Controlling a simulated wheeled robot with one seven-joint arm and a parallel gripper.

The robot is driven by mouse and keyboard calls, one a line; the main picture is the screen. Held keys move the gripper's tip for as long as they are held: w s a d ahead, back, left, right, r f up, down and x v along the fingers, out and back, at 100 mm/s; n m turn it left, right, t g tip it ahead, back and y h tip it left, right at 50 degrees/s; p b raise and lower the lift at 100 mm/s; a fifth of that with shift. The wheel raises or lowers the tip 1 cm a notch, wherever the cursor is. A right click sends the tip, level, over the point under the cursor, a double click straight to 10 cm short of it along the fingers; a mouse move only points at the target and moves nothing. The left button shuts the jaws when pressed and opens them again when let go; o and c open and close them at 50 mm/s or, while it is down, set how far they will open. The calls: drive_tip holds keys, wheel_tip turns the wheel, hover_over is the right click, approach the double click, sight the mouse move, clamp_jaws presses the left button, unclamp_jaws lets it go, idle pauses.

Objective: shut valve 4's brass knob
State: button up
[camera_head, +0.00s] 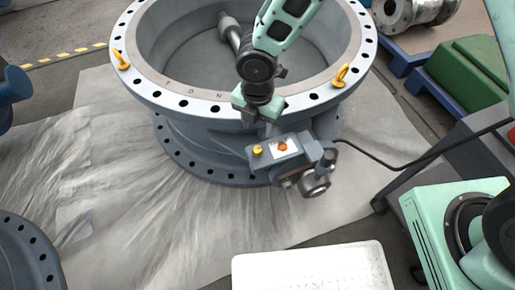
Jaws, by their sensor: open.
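A large grey-blue flanged valve body (185,115) stands on the sheet, its round opening facing up. A small grey-blue box (290,155) is on its front side. The box has a yellow, brass-looking knob (258,150) at its left and a white plate with a round orange piece (282,147). Whether the knob is turned open or shut cannot be told. My gripper (262,118) is open and points down, just above and behind the box. Its fingertips are small and partly unclear; it appears apart from the knob. No valve number is readable.
Yellow lifting eyes (121,60) stand up from the flange rim. A black cable (400,167) runs right from the box. A white perforated tray (310,268) lies in front. Another flange (25,255) is at lower left. The grey sheet (125,205) between them is clear.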

sight(258, 149)
wheel_tip(258, 149, down, 11)
drive_tip(key=b, duration=0.2)
drive_tip(key=shift+b, duration=0.35)
drive_tip(key=c, duration=1)
